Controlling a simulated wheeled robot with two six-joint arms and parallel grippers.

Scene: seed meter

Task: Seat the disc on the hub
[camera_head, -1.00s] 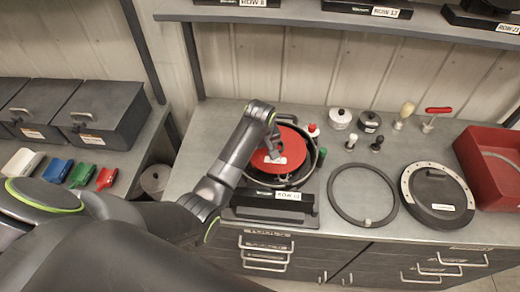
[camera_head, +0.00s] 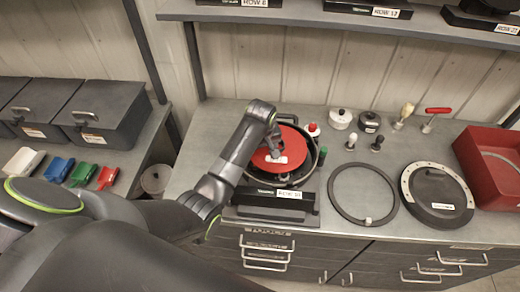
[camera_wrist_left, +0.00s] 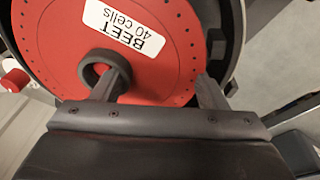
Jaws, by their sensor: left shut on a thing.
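The red disc (camera_head: 292,144) with a white label lies within the dark round meter housing (camera_head: 319,157) in the head view. In the wrist view one finger of the left gripper (camera_wrist_left: 158,88) is at the ring and the other is near the disc's edge. The hub is hidden beneath the disc, so I cannot tell whether they touch. My right gripper is not in view.
A dark ring (camera_head: 333,201) and a round dark cover (camera_head: 407,190) lie right of the housing. A red bin (camera_head: 472,151) stands at the far right. Small knobs and a red-handled tool (camera_head: 438,110) stand behind. Scoops and dark boxes are on the left bench.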

